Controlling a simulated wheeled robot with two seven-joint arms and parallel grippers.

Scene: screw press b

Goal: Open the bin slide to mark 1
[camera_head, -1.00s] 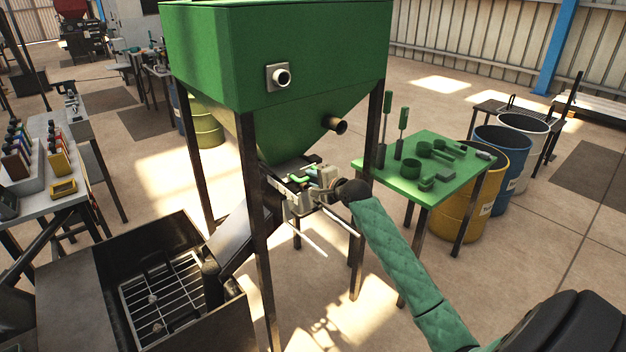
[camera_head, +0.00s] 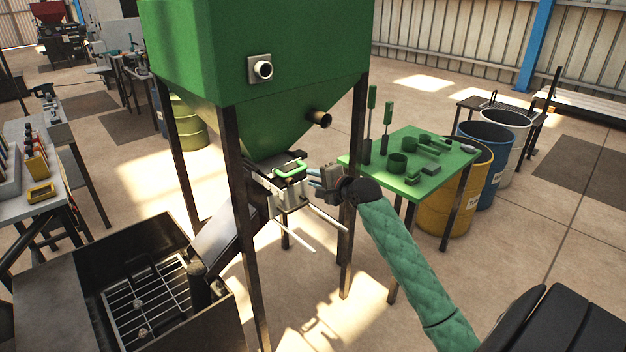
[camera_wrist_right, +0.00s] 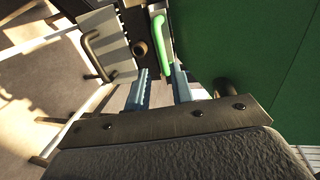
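The bin slide (camera_head: 291,194) is a pale metal assembly under the green hopper (camera_head: 255,125), with a bright green handle (camera_head: 290,171) on top. The handle also shows in the right wrist view (camera_wrist_right: 161,38), beyond the fingertips. My right gripper (camera_head: 313,178) is just right of the handle, its blue fingers pointing at it. In the right wrist view the fingers (camera_wrist_right: 160,78) are apart with nothing between them, and a gap separates them from the handle. I cannot read any mark on the slide. My left gripper is not in view.
Dark hopper legs (camera_head: 238,225) stand close to the slide. A green table (camera_head: 450,158) with several green tools is right of my gripper, with barrels (camera_head: 490,150) behind it. A chute (camera_head: 225,240) leads to a dark box with a grate (camera_head: 150,300) at the lower left.

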